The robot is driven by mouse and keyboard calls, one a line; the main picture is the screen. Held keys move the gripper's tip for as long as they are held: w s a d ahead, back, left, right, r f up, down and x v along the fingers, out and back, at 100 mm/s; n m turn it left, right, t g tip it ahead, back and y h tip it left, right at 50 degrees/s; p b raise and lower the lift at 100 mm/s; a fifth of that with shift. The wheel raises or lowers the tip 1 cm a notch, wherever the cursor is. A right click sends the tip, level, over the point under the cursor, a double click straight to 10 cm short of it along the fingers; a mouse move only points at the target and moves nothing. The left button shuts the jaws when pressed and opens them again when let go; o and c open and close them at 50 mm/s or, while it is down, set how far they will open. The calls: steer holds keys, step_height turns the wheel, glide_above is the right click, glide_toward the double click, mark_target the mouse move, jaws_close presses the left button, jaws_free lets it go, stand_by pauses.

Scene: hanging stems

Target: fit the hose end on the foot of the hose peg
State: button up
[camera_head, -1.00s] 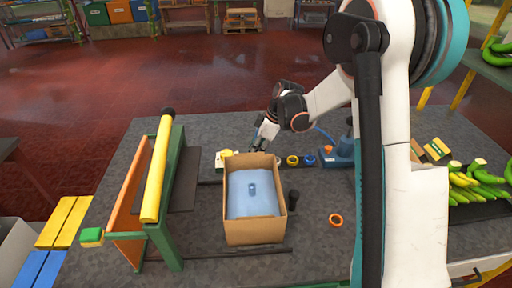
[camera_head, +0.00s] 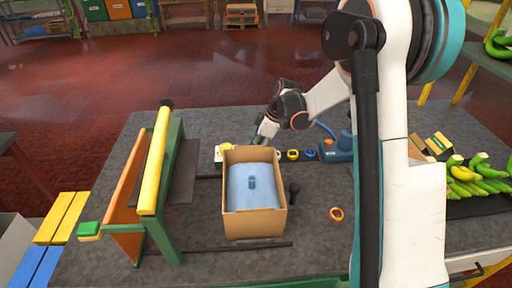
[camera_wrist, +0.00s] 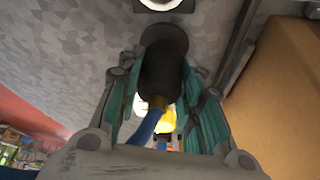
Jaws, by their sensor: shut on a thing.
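My gripper (camera_wrist: 160,100) is shut on the hose end (camera_wrist: 160,75), a dark cylinder with a brass collar, between its teal fingers in the wrist view. A blue hose (camera_wrist: 146,128) runs from the collar toward the bottom of that view. In the head view my gripper (camera_head: 262,135) is behind the cardboard box, low over the table, and the held end cannot be made out. The hose (camera_head: 325,127) shows to its right, by a blue device (camera_head: 340,149). I cannot pick out the hose peg's foot with certainty; a pale round part (camera_wrist: 166,3) is cut off at the wrist view's top.
An open cardboard box (camera_head: 256,224) with a blue lidded thing inside stands in front of my gripper. A green-and-orange frame with a yellow bar (camera_head: 154,165) stands left. The front right table has an orange ring (camera_head: 336,214).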

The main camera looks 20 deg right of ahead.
steer(key=shift+f+b, duration=0.4)
steer(key=shift+f, duration=0.2)
stand_by(0.5)
steer(key=o, duration=1.3)
steer(key=o, duration=0.4)
steer(key=shift+o, duration=0.2)
steer(key=shift+r, duration=0.25)
steer(key=shift+r+p, duration=0.35)
steer(key=shift+r+p, duration=0.55)
steer(key=shift+r, duration=0.45)
